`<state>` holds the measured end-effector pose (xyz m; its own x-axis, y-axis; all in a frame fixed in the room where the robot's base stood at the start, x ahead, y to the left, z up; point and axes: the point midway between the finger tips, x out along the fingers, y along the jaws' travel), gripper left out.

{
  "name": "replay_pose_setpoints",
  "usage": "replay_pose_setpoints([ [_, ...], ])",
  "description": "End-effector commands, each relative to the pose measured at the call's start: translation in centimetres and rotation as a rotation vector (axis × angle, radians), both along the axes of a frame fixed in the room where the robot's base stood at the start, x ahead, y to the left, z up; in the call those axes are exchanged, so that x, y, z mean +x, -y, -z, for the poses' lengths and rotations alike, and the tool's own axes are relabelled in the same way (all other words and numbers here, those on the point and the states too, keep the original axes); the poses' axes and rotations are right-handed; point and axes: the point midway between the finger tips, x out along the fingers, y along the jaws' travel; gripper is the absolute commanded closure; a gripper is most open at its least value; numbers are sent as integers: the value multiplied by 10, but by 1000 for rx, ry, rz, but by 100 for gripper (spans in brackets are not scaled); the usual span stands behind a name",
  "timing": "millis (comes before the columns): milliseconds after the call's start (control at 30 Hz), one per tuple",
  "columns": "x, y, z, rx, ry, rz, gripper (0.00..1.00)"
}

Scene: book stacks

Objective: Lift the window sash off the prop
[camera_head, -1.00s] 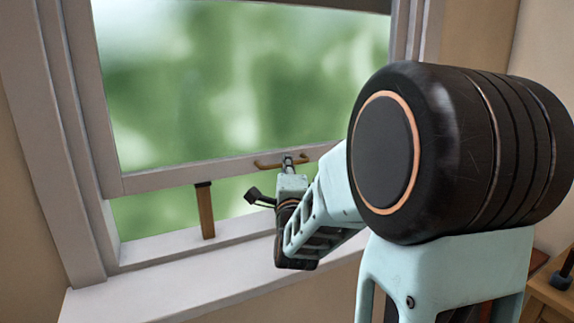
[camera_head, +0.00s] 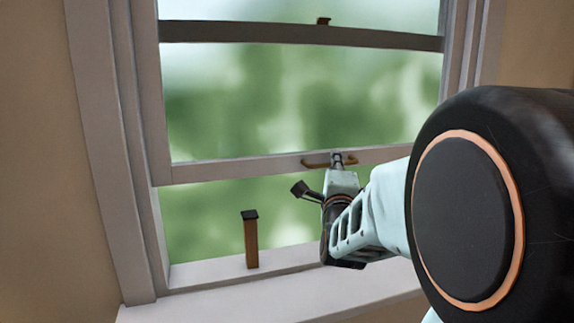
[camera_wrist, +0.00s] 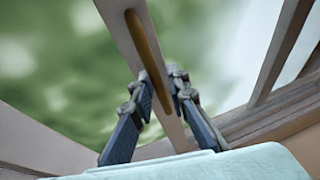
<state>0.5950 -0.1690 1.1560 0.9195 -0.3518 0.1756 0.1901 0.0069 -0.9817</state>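The window sash (camera_head: 225,171) is a pale-framed pane with a brass handle (camera_head: 315,164) on its bottom rail. The prop (camera_head: 251,243), a short wooden post with a dark cap, stands upright on the sill. A clear gap shows between the cap and the rail above it. My gripper (camera_head: 337,160) is at the handle, right of the prop. In the wrist view, the fingertips (camera_wrist: 163,88) close on either side of the handle (camera_wrist: 147,48), near one end. The prop is not visible in the wrist view.
The sill (camera_head: 280,292) is bare around the prop. The window's left jamb (camera_head: 108,160) stands beside the sash. A dark crossbar (camera_head: 250,35) with a small brown catch (camera_head: 322,21) runs across the window higher up. My arm covers the lower right.

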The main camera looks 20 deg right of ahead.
Motion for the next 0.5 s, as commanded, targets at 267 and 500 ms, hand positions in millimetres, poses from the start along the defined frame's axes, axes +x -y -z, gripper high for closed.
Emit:
replay_pose_setpoints([
  [267,0,0,2,1,-4,0,74],
  [500,0,1,16,2,-7,1,74],
])
